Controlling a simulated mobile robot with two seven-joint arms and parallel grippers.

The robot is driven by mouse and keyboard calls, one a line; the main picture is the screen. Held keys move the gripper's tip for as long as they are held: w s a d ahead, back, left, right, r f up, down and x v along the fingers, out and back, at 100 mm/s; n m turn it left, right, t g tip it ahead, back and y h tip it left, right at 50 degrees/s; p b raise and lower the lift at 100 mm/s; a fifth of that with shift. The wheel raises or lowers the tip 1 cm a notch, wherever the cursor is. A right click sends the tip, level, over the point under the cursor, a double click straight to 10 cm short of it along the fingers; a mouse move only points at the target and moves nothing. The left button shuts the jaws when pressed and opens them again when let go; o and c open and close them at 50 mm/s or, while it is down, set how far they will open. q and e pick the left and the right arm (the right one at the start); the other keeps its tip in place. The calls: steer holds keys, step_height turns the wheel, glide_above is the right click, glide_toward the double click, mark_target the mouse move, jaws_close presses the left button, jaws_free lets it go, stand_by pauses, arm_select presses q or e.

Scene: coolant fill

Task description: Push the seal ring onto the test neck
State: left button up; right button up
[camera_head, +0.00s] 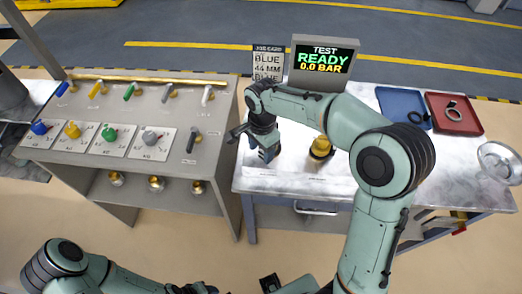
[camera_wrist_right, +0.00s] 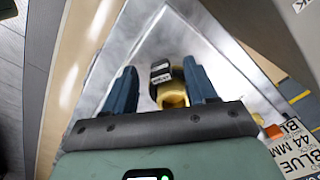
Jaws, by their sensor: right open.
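The brass test neck (camera_head: 321,147) stands on the metal table, partly behind my right forearm. A brass piece (camera_wrist_right: 172,96) with a black, white-labelled part shows between the fingers in the right wrist view; I cannot tell if a ring is on it. A dark ring (camera_head: 419,118) lies in the blue tray and another ring (camera_head: 454,114) in the red tray. My right gripper (camera_head: 268,154) is over the table's left part, left of the neck. Its blue fingers (camera_wrist_right: 163,88) are apart, with nothing visibly held. My left arm is at the bottom left; its fingers are unclear.
A test display (camera_head: 323,63) reads READY, 0.0 BAR. A card (camera_head: 267,62) reads BLUE 44 MM. The blue tray (camera_head: 385,104) and red tray (camera_head: 472,128) lie at the right, near a metal bowl (camera_head: 499,162). A valve bench (camera_head: 130,158) stands left, across a gap.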

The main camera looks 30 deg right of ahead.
mark_target(262, 151)
arm_select(q)
steer(key=shift+w+r+p, duration=0.7)
steer(key=shift+r+p, duration=0.1)
steer(key=shift+r, duration=0.25)
arm_select(e)
step_height(262, 151, up, 12)
steer(key=shift+d, duration=0.15)
arm_select(q)
steer(key=shift+s, duration=0.1)
arm_select(e)
steer(key=shift+f, duration=0.15)
